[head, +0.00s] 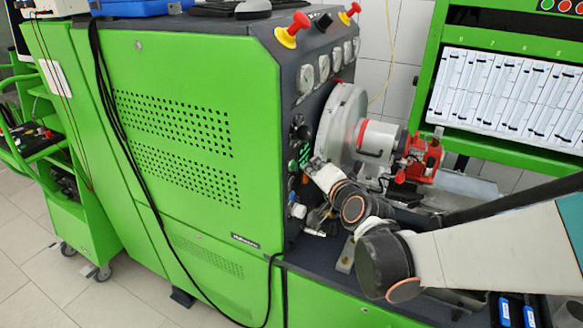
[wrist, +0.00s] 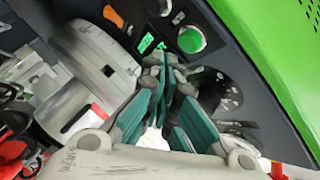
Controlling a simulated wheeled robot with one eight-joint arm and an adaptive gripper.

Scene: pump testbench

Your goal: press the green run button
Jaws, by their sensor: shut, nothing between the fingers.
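A round green face in a pale ring (wrist: 190,40), which looks like the green run button, sits on the dark control panel in the wrist view. A small lit green display (wrist: 146,43) is to its left. My gripper (wrist: 167,66) is shut and empty. Its fingertips show just below the green face in that picture; whether they touch the panel cannot be told. In the head view my gripper (head: 315,166) is at the panel's lower part, beside lit green readouts (head: 304,157). The button is not clear there.
A grey disc-shaped housing (head: 342,128) with a red pump part (head: 423,158) stands close beside my gripper. A black dial (wrist: 225,92) is near the fingers. Red mushroom knobs (head: 291,28) top the green cabinet (head: 185,85). Black cables hang down its side.

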